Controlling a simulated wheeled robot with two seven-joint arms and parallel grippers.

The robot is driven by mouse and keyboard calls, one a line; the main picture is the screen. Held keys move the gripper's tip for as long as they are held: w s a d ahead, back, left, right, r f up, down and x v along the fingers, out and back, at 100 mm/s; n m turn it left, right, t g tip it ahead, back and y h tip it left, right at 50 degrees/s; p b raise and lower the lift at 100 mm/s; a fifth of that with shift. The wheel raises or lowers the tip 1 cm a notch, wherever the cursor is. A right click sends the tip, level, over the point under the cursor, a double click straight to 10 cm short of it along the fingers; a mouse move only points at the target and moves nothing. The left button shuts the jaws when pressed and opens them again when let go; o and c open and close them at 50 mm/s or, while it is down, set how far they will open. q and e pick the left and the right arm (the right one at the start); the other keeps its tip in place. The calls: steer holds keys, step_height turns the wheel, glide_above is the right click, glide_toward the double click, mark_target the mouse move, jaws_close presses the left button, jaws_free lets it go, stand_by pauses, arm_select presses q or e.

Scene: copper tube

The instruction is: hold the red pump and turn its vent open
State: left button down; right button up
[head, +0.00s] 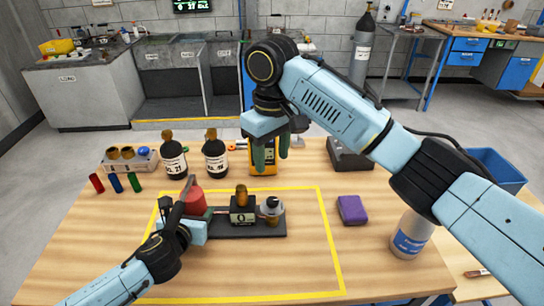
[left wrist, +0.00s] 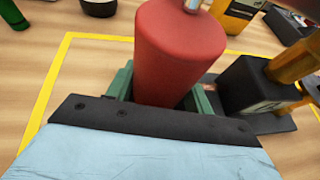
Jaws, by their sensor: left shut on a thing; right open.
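The red pump (head: 194,201) stands upright on the left part of a dark base plate (head: 262,230) on the table. My left gripper (head: 196,211) is shut on its lower body. In the left wrist view the red pump (left wrist: 179,55) sits between my green finger pads. A black block with a brass knob (head: 242,204) and a grey round part (head: 271,206) stand to its right on the plate; I cannot tell which part is the vent. My right gripper (head: 270,154) is open and empty, with its green fingers pointing down, behind the plate.
A yellow meter (head: 264,169) stands behind my right fingers. Two dark bottles (head: 174,158) (head: 216,156) stand behind the pump. A purple block (head: 352,209) and a white bottle (head: 410,236) are to the right. The wood inside the yellow tape outline is clear in front.

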arm_select(q)
steer(key=c, duration=0.5)
jaws_free()
